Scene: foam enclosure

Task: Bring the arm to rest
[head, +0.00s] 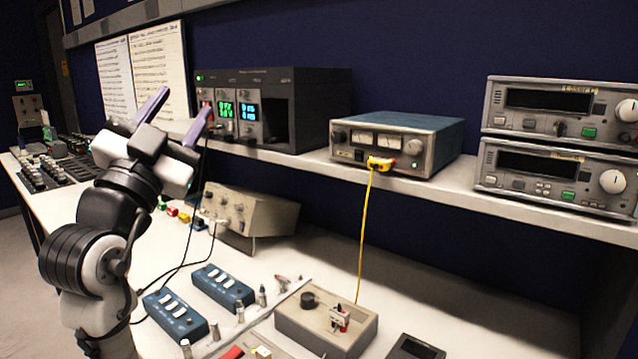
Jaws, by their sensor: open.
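My gripper (178,119) is at the upper left of the head view, at the end of my raised black and white arm. Its two purple fingers point up and are spread apart, with nothing between them. It appears in front of the left end of the shelf, near the papers on the wall and the black rack unit (313,108). I cannot tell its exact distance from the shelf.
A shelf (465,190) carries a blue-topped meter unit (430,132) and two stacked grey instruments (555,160). A yellow cable (363,235) hangs from the meter unit to a grey box (300,325) on the bench. Blue switch boxes (222,287) and a beige console (262,212) stand below.

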